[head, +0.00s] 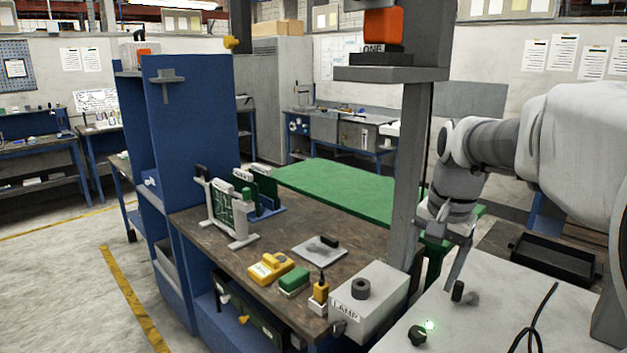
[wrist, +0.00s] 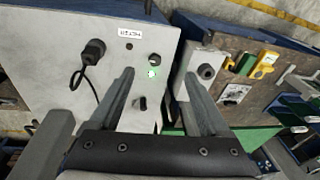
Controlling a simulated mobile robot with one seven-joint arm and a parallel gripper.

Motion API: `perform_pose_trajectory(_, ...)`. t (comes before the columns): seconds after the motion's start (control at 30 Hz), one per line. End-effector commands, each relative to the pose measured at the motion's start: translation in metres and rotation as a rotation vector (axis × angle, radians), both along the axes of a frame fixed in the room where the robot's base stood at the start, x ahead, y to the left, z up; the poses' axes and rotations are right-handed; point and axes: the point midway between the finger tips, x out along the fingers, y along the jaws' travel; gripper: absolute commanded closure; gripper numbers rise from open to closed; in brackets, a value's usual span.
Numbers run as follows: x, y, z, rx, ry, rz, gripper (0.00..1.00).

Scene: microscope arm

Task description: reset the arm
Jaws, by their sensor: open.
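A pale grey box (head: 440,310) with a flat top stands at the lower right of the head view. It carries a black knob (head: 458,291), a second dark knob (head: 417,335) and a lit green lamp (head: 429,325). The wrist view shows the box top (wrist: 60,100) with a small label, a black cable plug (wrist: 93,50), the green lamp (wrist: 152,73) and a black knob (wrist: 140,103). My gripper (wrist: 160,75) is open and empty over this top, with that knob appearing between its fingers. In the head view my gripper (head: 456,284) hangs close to the black knob; contact cannot be told.
A grey LAMP box (head: 368,300) with a black knob stands left of the pale box. The brown bench (head: 330,215) holds a yellow meter (head: 271,268), a green block (head: 294,280) and a rack of green boards (head: 228,208). A grey post (head: 407,170) rises near my arm.

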Motion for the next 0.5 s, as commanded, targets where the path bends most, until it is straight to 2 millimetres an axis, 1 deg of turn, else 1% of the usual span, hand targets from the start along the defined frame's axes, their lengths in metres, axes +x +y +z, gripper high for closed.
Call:
perform_pose_trajectory(0.03,-0.015,0.006,0.006,-0.006,-0.026,0.043,0.19)
perform_pose_trajectory(0.23,-0.068,0.027,0.014,-0.05,-0.114,0.225,0.19)
perform_pose_trajectory(0.37,-0.103,0.039,0.012,-0.092,-0.17,0.345,0.19)
perform_pose_trajectory(0.5,-0.138,0.049,0.003,-0.145,-0.227,0.467,0.19)
